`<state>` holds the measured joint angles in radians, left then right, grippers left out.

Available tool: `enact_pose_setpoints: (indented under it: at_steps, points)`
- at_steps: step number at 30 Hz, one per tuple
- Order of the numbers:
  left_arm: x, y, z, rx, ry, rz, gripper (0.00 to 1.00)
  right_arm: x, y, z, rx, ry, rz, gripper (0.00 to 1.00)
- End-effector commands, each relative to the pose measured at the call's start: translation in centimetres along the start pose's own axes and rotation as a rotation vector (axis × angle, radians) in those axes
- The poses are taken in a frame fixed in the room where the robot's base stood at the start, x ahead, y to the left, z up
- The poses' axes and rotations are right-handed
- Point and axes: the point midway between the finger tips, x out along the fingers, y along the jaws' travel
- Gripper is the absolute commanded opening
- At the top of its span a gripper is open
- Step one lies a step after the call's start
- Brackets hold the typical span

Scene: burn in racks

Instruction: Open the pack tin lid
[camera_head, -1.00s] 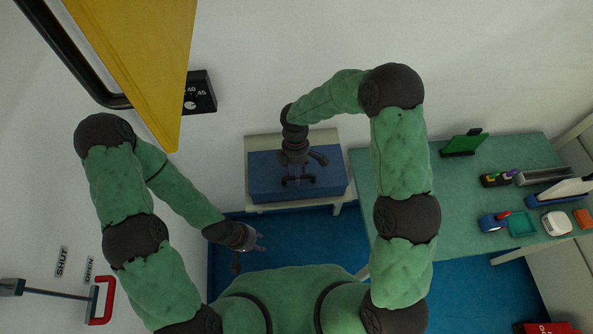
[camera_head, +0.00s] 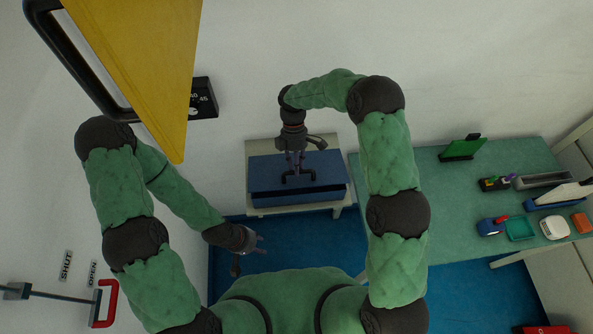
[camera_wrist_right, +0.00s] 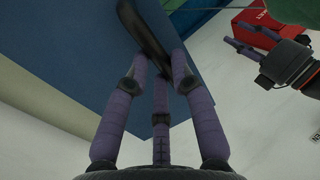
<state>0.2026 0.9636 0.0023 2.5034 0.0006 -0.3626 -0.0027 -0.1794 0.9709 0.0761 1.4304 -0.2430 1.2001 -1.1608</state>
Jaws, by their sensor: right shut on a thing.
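The pack tin is a blue box, its body (camera_head: 300,198) resting on a small pale stand in the head view. Its blue lid (camera_head: 325,172) has a dark handle (camera_head: 298,179), and the lid's front edge looks slightly raised from the body. My right gripper (camera_head: 296,168) reaches down from above and is shut on the handle. In the right wrist view its purple fingers close around the dark handle (camera_wrist_right: 145,30) over the blue lid (camera_wrist_right: 75,75). My left gripper (camera_head: 258,245) is empty, its fingers apart, in front of and left of the stand; it also shows in the right wrist view (camera_wrist_right: 245,35).
A green table (camera_head: 440,220) with small parts and trays stands right of the stand (camera_head: 253,150). A yellow door panel (camera_head: 150,70) juts out at upper left. A lever with a red handle (camera_head: 106,303) is on the left wall. Blue floor (camera_head: 300,240) lies in front.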

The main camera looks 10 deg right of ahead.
Motion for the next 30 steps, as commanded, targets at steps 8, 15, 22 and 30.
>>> enact_pose_setpoints:
  at_steps: [8, 15, 22, 30]
  points:
    - [0.9, -0.3, 0.0, 0.0, 0.0, 0.0, 0.4, -2.9, 1.4, 0.0, 0.0, 0.002, 0.021, 0.0]
    - [1.4, -0.5, 0.0, 0.0, 0.0, 0.0, 0.4, -4.5, 2.4, 0.0, 0.0, 0.002, 0.026, 0.0]
    - [1.5, -0.5, 0.0, 0.0, 0.0, 0.0, 0.4, -5.0, 2.8, 0.1, -0.001, 0.0, 0.025, 0.0]
    - [1.5, -0.5, -0.1, 0.0, 0.0, 0.0, 0.4, -4.9, 2.8, 0.2, 0.0, -0.002, 0.022, 0.0]
